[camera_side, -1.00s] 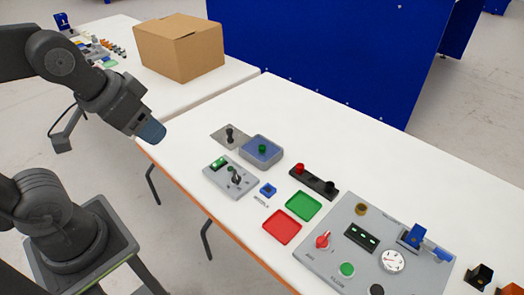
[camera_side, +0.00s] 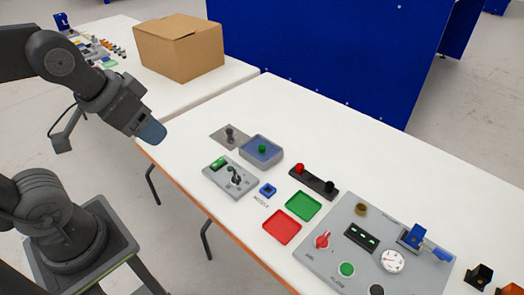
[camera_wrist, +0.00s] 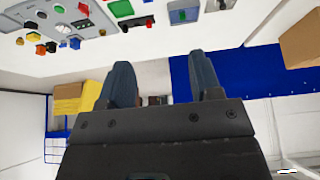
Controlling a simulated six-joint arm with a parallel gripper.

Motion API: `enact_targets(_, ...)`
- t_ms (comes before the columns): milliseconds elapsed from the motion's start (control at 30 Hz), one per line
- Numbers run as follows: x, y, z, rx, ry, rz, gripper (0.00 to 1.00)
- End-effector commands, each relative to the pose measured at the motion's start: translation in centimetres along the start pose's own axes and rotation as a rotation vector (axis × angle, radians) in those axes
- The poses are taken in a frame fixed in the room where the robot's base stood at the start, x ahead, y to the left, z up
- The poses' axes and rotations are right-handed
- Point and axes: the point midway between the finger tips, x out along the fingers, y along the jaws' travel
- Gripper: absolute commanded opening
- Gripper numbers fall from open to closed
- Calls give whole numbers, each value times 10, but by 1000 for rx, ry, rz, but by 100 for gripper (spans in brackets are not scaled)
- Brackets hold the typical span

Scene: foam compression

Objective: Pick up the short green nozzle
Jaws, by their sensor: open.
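A short green piece (camera_side: 262,149), which looks like the green nozzle, stands in a blue-grey tray (camera_side: 275,158) on the white table in the side view. In the wrist view the tray (camera_wrist: 176,16) shows at the top edge, with a small green spot (camera_wrist: 183,14) in it. My gripper (camera_side: 152,132) hangs at the table's left edge, left of the tray and apart from it. In the wrist view my gripper (camera_wrist: 163,78) has its two blue fingers wide apart, with nothing between them.
A black holder (camera_side: 316,181) with a red and a black piece stands right of the tray. A grey plate with a lever (camera_side: 234,180), green tray (camera_side: 303,206), red tray (camera_side: 282,227) and control panel (camera_side: 325,258) are nearby.

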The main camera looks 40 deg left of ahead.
Motion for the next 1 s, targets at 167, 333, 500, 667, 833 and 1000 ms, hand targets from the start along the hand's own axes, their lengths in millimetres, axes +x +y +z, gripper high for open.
enact_targets(167,5,-2,-17,-39,-18,-17,58)
enact_targets(333,27,-9,-63,-153,-55,-68,58)
enact_targets(500,68,-14,-112,-283,-83,-130,58)
enact_targets(667,120,-18,-150,-396,-98,-187,58)
enact_targets(833,189,-20,-179,-512,-105,-245,58)
enact_targets(1000,261,-21,-192,-614,-104,-295,58)
